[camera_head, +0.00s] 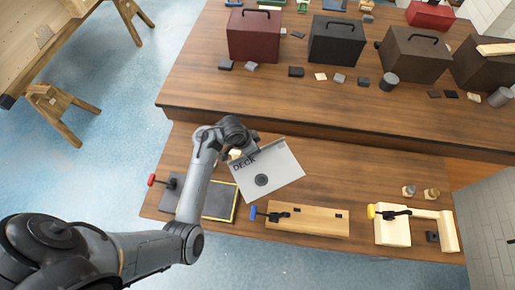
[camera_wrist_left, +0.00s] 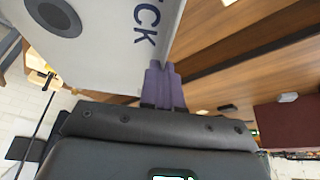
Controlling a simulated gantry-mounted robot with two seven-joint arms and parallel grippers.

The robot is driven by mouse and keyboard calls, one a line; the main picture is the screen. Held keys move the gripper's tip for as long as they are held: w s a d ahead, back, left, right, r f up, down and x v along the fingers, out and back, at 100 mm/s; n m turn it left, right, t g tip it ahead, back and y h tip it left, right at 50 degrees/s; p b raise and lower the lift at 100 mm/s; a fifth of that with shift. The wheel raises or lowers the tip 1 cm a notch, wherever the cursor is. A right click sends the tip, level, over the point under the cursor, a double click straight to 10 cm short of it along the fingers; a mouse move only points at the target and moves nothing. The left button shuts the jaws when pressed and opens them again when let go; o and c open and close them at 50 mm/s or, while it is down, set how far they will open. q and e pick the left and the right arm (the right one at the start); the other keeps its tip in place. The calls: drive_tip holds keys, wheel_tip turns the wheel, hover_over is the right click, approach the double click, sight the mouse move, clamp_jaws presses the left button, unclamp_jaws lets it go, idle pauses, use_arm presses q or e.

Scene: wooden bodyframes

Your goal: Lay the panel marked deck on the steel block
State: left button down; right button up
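The deck panel (camera_head: 278,172) is a pale grey plate marked DECK, with a dark round disc on its face. It is tilted in the head view, above the front table. My left gripper (camera_head: 250,152) is at its upper left edge. In the left wrist view the purple fingers (camera_wrist_left: 162,84) close on the edge of the panel (camera_wrist_left: 98,45) beside the lettering. A dark grey slab with a yellow border (camera_head: 219,201), which looks like the steel block, lies below left of the panel, partly hidden by my arm. My right gripper is not in view.
A red-handled clamp (camera_head: 153,180) stands left of the slab. A wooden board (camera_head: 305,220) with a blue-handled clamp (camera_head: 268,214) and a pale wooden frame (camera_head: 392,230) lie to the right. Several toolboxes stand on the raised shelf behind, including a dark red one (camera_head: 253,38).

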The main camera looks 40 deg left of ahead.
use_arm(q)
drive_tip(key=s+a+f+m+b, duration=0.2)
drive_tip(key=s+a+f, duration=0.3)
drive_tip(key=f, duration=0.2)
drive_tip(key=s+a+f+m+g+h+b, duration=0.1)
drive_tip(key=s+a+f+m+b, duration=0.1)
drive_tip(key=s+a+f, duration=0.3)
drive_tip(key=s+a+f+m+g+b, duration=0.1)
drive_tip(key=s+a+f+m+b, duration=0.2)
drive_tip(key=f, duration=0.5)
drive_tip(key=shift+s+a+f+h+b, duration=0.15)
drive_tip(key=shift+s+a+h+b, duration=0.1)
drive_tip(key=shift+s+a, duration=0.3)
drive_tip(key=shift+s+a+f+h+b, duration=0.15)
drive_tip(key=shift+s+a+b, duration=0.1)
drive_tip(key=shift+s+a, duration=0.25)
drive_tip(key=shift+f+b, duration=0.7)
drive_tip(key=shift+f, duration=0.25)
drive_tip(key=shift+a, duration=0.1)
drive_tip(key=shift+f, duration=0.25)
